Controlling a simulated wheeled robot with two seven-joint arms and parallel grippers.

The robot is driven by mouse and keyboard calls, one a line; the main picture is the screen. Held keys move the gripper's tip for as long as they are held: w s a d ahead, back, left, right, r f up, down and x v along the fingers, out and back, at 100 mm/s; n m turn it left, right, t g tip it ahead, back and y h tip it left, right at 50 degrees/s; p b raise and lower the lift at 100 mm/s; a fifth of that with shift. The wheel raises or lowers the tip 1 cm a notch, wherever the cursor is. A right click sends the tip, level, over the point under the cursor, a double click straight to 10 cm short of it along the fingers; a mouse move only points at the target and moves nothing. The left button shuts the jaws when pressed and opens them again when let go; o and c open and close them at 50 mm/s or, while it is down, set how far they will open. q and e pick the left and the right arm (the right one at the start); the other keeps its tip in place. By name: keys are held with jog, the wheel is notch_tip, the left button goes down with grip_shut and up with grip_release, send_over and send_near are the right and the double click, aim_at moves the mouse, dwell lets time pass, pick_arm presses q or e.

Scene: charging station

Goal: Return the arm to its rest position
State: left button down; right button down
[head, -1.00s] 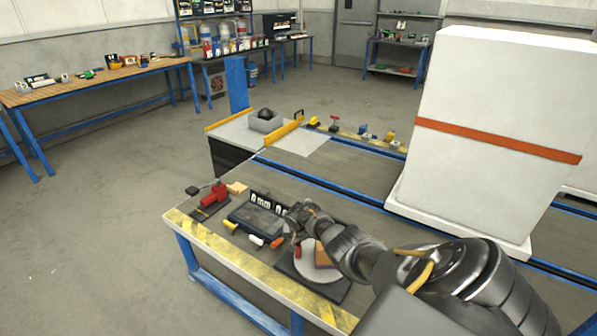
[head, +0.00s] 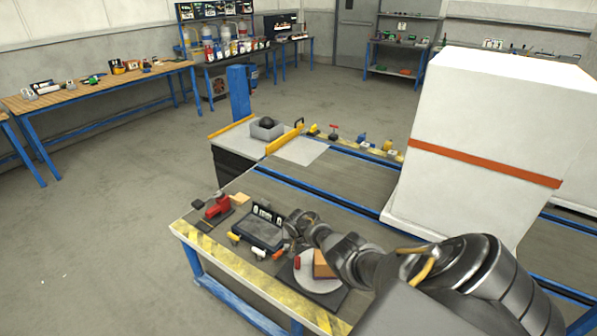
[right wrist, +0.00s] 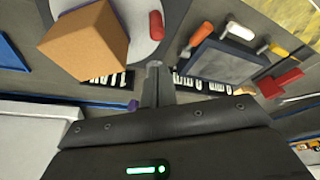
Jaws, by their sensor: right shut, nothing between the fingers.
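My right arm comes in from the lower right in the head view. Its gripper (head: 298,222) hangs over the workbench (head: 228,262), by the right end of a dark tray (head: 257,231). In the right wrist view the fingers (right wrist: 154,72) are together with nothing between them. An orange-brown block (right wrist: 85,40) stands on a round grey plate (right wrist: 143,42), beside a red cylinder (right wrist: 156,25); these also lie just below the arm in the head view. My left gripper is not in view.
A red vise-like tool (head: 217,207) stands at the bench's left end. A large white box with an orange stripe (head: 490,150) stands at the right, beyond my arm. A grey bin (head: 267,129) sits farther back. The floor at left is clear.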

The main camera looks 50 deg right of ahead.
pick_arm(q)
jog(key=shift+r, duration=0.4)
pick_arm(e)
jog(key=shift+s+a+r, duration=0.1)
jog(key=shift+a+r, duration=0.05)
jog(key=shift+r, duration=0.15)
